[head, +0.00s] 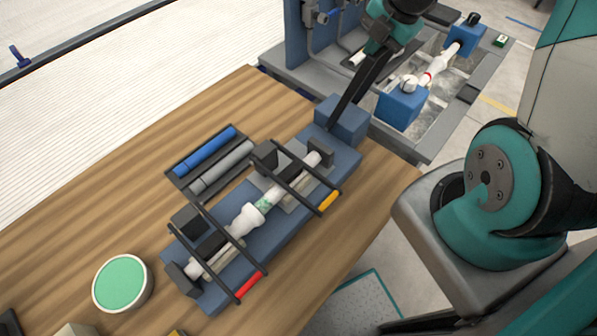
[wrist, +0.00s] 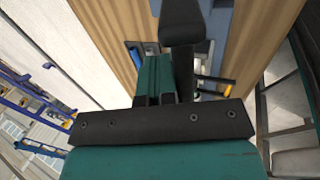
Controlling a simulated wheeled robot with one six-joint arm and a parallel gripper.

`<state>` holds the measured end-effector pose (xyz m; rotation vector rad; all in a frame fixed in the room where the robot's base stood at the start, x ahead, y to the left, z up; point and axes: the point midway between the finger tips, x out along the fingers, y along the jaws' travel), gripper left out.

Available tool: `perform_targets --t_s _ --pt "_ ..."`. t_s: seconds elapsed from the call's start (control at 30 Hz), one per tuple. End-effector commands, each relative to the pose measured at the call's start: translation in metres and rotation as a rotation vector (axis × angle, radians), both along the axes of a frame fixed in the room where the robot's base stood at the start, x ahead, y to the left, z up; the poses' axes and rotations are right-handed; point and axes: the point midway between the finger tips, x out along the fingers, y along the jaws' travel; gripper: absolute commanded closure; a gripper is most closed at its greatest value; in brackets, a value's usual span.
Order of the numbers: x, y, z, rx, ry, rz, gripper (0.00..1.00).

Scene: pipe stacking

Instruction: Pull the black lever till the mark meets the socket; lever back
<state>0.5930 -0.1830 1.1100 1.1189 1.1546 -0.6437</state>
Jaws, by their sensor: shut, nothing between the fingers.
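The black lever (head: 352,95) rises at a tilt from a blue block (head: 344,119) at the fixture's far right end. My gripper (head: 377,46) is by the lever's upper end; the head view does not separate contact from overlap. In the wrist view my shut, empty fingers (wrist: 155,78) are left of the lever (wrist: 182,28), whose thick black end is close by. On the fixture, a white pipe (head: 279,190) with a green mottled mark (head: 264,204) lies in line with the wider white socket (head: 246,219). The mark is close to the socket's mouth; whether they meet is too small to tell.
Black clamp frames with red (head: 250,288) and yellow (head: 328,201) grips cross the fixture. A tray with blue (head: 205,152) and grey (head: 222,166) pipes lies behind it. A round green-topped dish (head: 122,282) stands front left. A metal bench with another pipe (head: 432,72) is beyond.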

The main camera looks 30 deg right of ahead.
Motion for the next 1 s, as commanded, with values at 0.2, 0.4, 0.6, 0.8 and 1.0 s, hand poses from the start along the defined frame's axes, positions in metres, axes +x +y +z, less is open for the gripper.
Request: perform_targets --t_s 0.2,0.4,0.6,0.8,1.0 --pt "-0.016 -0.007 -0.006 -0.001 0.001 -0.002 1.00" --pt "-0.025 -0.010 -0.008 0.000 0.001 -0.001 1.00" --pt "-0.026 -0.010 -0.007 0.000 0.002 0.000 1.00" --pt "-0.028 -0.011 -0.010 0.000 0.002 -0.002 1.00" --pt "-0.041 -0.017 -0.017 0.000 0.002 -0.003 1.00"
